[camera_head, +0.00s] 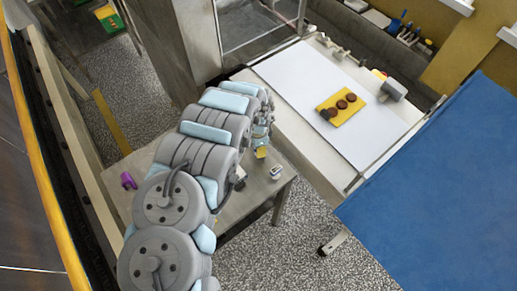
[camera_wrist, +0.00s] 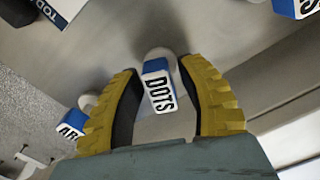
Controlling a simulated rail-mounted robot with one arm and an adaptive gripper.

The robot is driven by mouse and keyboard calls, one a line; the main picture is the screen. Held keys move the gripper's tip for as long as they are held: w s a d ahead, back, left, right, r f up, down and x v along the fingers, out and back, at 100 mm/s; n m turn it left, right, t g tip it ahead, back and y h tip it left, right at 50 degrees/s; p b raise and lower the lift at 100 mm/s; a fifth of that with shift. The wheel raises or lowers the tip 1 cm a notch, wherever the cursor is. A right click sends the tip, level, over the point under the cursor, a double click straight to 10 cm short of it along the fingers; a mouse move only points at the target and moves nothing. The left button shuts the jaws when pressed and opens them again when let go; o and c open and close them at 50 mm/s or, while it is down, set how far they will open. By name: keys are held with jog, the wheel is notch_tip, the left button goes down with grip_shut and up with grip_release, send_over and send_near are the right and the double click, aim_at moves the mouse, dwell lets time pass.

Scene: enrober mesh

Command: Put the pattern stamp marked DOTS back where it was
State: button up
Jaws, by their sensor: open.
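The DOTS stamp (camera_wrist: 159,92) has a blue body, a white face lettered DOTS and a pale rounded knob behind it. In the wrist view it sits between the two yellow, dark-padded fingers of my gripper (camera_wrist: 158,66). The fingers are open, with a gap visible on each side of the stamp. Whether the stamp rests on the grey surface behind it is hard to tell. In the head view my gripper (camera_head: 262,148) is over the grey metal table (camera_head: 232,205), mostly hidden by my arm, and I cannot make out the DOTS stamp there.
Another blue-and-white stamp (camera_wrist: 70,125), lettered AR, stands left, and one (camera_wrist: 296,8) is cut off top right. A partly seen TOD label (camera_wrist: 48,12) is top left. A purple item (camera_head: 128,180) lies on the table. Beyond it, a yellow mat (camera_head: 330,108) bears brown discs.

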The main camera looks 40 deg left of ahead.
notch_tip(320, 180, up, 7)
notch_tip(320, 180, up, 2)
jog(key=shift+a, duration=0.15)
jog(key=shift+r+p, duration=0.45)
jog(key=shift+r, duration=0.25)
dwell(0.4)
